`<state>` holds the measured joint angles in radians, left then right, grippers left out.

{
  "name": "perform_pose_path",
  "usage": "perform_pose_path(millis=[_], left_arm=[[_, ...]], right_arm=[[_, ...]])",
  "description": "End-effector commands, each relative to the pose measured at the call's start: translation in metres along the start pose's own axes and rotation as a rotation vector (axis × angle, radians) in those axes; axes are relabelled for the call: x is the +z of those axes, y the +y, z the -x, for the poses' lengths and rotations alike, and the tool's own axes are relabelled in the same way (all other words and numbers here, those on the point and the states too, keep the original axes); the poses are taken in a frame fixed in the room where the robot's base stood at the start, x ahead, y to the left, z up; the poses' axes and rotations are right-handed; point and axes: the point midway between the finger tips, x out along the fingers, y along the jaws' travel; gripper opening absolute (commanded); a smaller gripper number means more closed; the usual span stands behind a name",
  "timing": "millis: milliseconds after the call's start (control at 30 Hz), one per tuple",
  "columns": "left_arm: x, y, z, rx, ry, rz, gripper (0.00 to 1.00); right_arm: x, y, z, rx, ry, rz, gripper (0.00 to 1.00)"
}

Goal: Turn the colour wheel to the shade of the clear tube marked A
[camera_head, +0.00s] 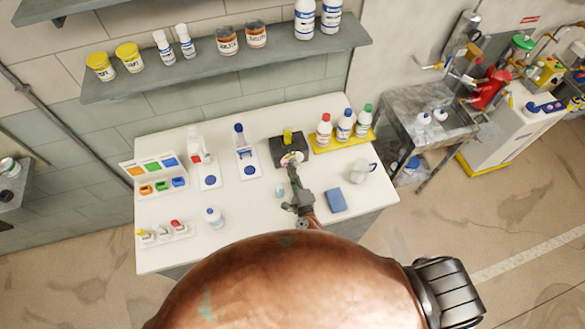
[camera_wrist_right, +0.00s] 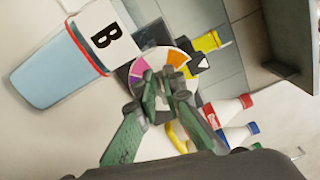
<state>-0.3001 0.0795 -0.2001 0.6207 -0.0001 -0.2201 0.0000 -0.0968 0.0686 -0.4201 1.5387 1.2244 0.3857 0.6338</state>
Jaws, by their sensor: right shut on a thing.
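The colour wheel (camera_head: 291,158), with white, orange, purple and pink sectors, is on the front of a black box (camera_head: 301,149) at the back of the white table. In the right wrist view the wheel (camera_wrist_right: 142,68) shows behind my fingertips. My right gripper (camera_wrist_right: 167,83) is shut on the wheel's middle; its fingers hide part of the wheel. In the head view the right gripper (camera_head: 293,175) reaches it from the front. A clear tube with pale blue content (camera_wrist_right: 62,68) carries a label B. I cannot read a label A. My left gripper is not in view.
A yellow piece (camera_head: 288,136) stands at the black box. Bottles with red, blue and green caps stand on a yellow tray (camera_head: 325,147) to its right. A shelf (camera_head: 200,72) hangs behind.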

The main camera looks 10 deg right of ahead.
Motion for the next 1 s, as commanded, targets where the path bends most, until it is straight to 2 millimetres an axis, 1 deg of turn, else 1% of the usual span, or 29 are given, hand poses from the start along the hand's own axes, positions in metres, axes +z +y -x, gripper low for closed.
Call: perform_pose_path(millis=[233,700,733,967,1000], left_arm=[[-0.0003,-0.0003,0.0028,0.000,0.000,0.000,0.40],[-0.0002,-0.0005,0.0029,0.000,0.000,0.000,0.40],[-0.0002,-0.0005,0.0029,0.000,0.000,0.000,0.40],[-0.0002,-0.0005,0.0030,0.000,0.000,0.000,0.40],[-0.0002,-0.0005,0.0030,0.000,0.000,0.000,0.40]], right_arm=[[-0.0002,0.0018,0.0003,0.002,0.000,0.064,0.00],[-0.0005,0.0025,0.0005,0.002,0.000,0.077,0.00],[-0.0004,0.0025,0.0005,0.002,0.000,0.077,0.10],[-0.0004,0.0020,0.0003,0.001,0.000,0.077,0.26],[-0.0004,0.0019,0.0003,0.001,0.000,0.076,0.26]])
